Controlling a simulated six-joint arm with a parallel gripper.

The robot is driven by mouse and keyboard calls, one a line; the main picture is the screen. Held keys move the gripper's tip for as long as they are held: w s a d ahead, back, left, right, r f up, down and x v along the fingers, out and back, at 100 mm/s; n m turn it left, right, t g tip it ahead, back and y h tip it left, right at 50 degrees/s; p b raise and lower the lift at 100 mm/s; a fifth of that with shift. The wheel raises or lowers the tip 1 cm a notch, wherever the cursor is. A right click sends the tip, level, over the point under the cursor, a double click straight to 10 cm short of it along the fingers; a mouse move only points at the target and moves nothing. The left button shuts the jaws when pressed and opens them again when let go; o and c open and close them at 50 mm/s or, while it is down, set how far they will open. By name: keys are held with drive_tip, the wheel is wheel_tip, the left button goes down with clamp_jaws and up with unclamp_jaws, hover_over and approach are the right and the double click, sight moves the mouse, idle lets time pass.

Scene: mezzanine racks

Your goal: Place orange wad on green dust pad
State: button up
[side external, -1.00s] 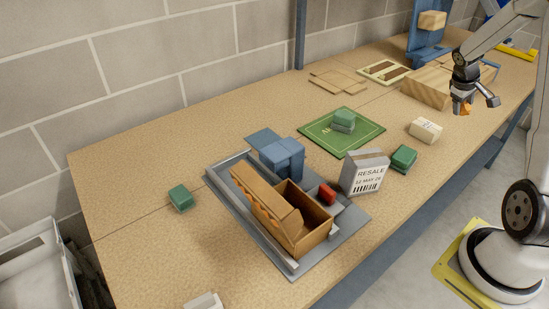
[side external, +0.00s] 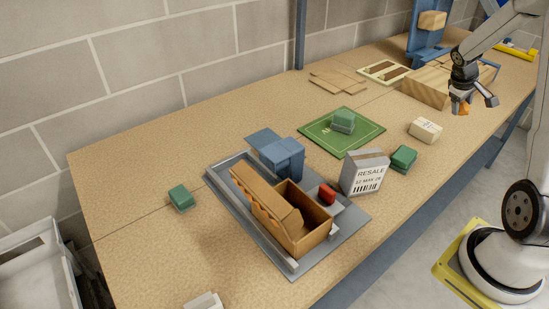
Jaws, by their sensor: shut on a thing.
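My gripper (side external: 473,101) is at the right, raised above the table, and shut on a small orange wad (side external: 461,108). Only part of the wad shows below the fingers. The green dust pad (side external: 325,142) lies flat on the table, left of and apart from my gripper. A green block-like wad (side external: 343,121) sits on the pad near its middle and covers part of it.
A white box marked RESALE (side external: 366,172) and a green block (side external: 403,158) stand near the pad's front. A cream block (side external: 425,130) lies between pad and gripper. A grey tray (side external: 222,187) holds a wooden box. A wooden block (side external: 426,88) lies behind my gripper.

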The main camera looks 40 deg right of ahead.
drive_tip(key=s+a+r+m, duration=0.1)
drive_tip(key=s+a+r, duration=0.1)
drive_tip(key=a, duration=0.9)
drive_tip(key=s+a+r, duration=0.2)
drive_tip(key=s+a, duration=0.2)
drive_tip(key=a, duration=0.8)
drive_tip(key=shift+s+a+m+g, duration=0.25)
drive_tip(key=shift+s+m+g, duration=0.15)
drive_tip(key=shift+w, duration=0.1)
drive_tip(key=w+d+f, duration=0.2)
drive_tip(key=w, duration=0.1)
drive_tip(key=w+d+f, duration=0.2)
drive_tip(key=w+f, duration=0.1)
drive_tip(key=w, duration=0.1)
drive_tip(key=w+d+f, duration=0.2)
drive_tip(key=w+f, duration=0.1)
drive_tip(key=w, duration=0.1)
drive_tip(key=shift+d+f, duration=0.1)
drive_tip(key=shift+f, duration=0.15)
drive_tip(key=shift+w+d+f, duration=0.2)
drive_tip(key=shift+w+f, duration=0.1)
drive_tip(key=shift+f, duration=0.1)
